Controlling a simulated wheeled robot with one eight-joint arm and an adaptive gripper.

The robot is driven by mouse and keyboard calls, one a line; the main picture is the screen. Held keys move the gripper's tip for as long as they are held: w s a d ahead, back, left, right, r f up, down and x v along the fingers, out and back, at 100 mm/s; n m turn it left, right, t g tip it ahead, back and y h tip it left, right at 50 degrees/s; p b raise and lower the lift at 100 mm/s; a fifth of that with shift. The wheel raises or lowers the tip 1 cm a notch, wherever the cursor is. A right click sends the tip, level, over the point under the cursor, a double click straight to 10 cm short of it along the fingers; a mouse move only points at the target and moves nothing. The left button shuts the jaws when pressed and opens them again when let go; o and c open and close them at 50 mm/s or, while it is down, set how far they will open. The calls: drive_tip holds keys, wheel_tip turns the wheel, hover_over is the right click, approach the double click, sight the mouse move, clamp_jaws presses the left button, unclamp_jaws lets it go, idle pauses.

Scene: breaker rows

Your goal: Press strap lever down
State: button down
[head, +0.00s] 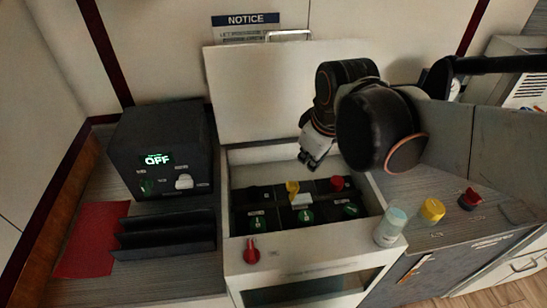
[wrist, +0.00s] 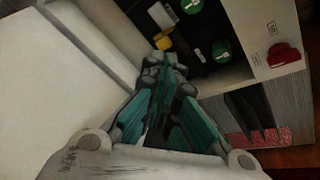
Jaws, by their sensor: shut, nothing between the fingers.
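An open white box holds a dark breaker panel (head: 277,215) with levers and green knobs. Its back row shows a yellow lever (head: 293,187), a red lever (head: 337,183) and a dark piece (head: 253,192) at left. The labels are too small to read, so I cannot tell which lever is the strap lever. My gripper (head: 309,165) is shut and empty, above the back of the box and apart from the levers as far as I can see. In the wrist view, the yellow lever (wrist: 163,43) shows just beyond the closed fingertips (wrist: 165,68).
The box's raised lid (head: 265,95) stands behind. A dark unit (head: 160,150) reading OFF is at left, beside a dark slotted rack (head: 165,236). A red knob (head: 251,250) is on the box's front rim. A pale cylinder (head: 390,227), yellow knob (head: 432,210) and red knob (head: 469,198) stand right.

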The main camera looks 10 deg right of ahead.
drive_tip(key=w+a+f+n+g+p, duration=0.3)
drive_tip(key=w+a+n+p, duration=0.3)
drive_tip(key=a+n+p, duration=0.2)
drive_tip(key=shift+w+a+f+n+g, duration=0.15)
drive_tip(key=shift+w+a+n+g, duration=0.3)
drive_tip(key=shift+a+n, duration=0.65)
drive_tip(key=shift+d, duration=0.1)
drive_tip(key=d+f+b, duration=0.3)
drive_tip(key=f, duration=0.8)
drive_tip(key=shift+d, duration=0.3)
drive_tip(key=shift+d, duration=0.1)
